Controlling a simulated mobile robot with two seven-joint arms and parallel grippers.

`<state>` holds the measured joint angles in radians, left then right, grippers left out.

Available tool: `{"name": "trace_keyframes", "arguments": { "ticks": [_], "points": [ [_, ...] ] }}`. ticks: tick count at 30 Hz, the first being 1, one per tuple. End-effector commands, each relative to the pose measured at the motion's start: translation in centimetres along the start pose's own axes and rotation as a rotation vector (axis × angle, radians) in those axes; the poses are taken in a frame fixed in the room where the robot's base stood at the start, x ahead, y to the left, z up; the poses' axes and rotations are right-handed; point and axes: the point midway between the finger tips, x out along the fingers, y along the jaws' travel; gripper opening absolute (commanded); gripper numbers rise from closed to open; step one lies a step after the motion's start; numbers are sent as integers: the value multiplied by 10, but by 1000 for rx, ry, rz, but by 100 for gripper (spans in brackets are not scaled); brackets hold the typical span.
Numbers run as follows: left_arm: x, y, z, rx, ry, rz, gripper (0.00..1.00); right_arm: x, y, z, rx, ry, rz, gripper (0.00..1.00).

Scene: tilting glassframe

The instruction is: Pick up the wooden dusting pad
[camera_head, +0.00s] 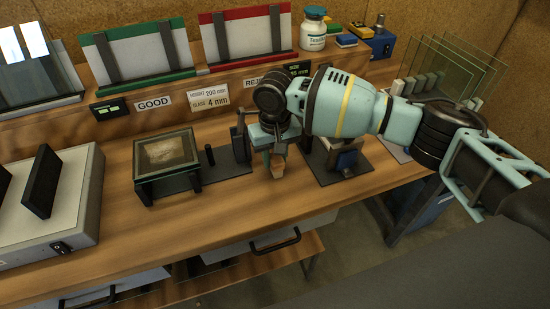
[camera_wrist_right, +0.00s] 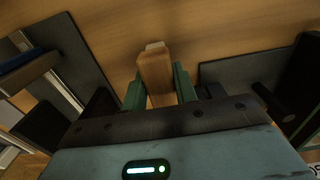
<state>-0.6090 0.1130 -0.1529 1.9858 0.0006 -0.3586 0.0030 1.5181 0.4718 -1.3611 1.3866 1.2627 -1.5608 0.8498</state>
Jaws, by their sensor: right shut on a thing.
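My right gripper (camera_head: 273,158) is over the middle of the bench, pointing down, and is shut on the wooden dusting pad (camera_wrist_right: 155,75). The pad is a narrow brown wooden block with a pale end, held between the green fingers (camera_wrist_right: 158,88) in the right wrist view. In the head view only its lower part (camera_head: 278,168) shows below the fingers. I cannot tell whether its end touches the bench top. My left gripper is not in view.
A black-framed glass box (camera_head: 140,180) with a dark base stands left of the gripper. A dark stand with a blue part (camera_head: 347,160) is close on the right. A rack of upright glass panes (camera_head: 450,65) stands back right. Bare bench (camera_head: 220,225) lies in front.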

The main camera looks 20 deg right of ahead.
Motion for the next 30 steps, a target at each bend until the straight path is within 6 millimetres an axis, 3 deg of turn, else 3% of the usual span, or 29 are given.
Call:
{"name": "trace_keyframes", "arguments": {
  "ticks": [7, 21, 30],
  "points": [
    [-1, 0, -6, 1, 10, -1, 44, -34, 0, 0, -1, 5, -1, 6],
    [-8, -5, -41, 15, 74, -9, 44, -42, -3, 104, -3, 5, 0, 6],
    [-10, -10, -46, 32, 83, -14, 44, -45, -4, 149, 0, 3, 1, 6]
  ]
}}
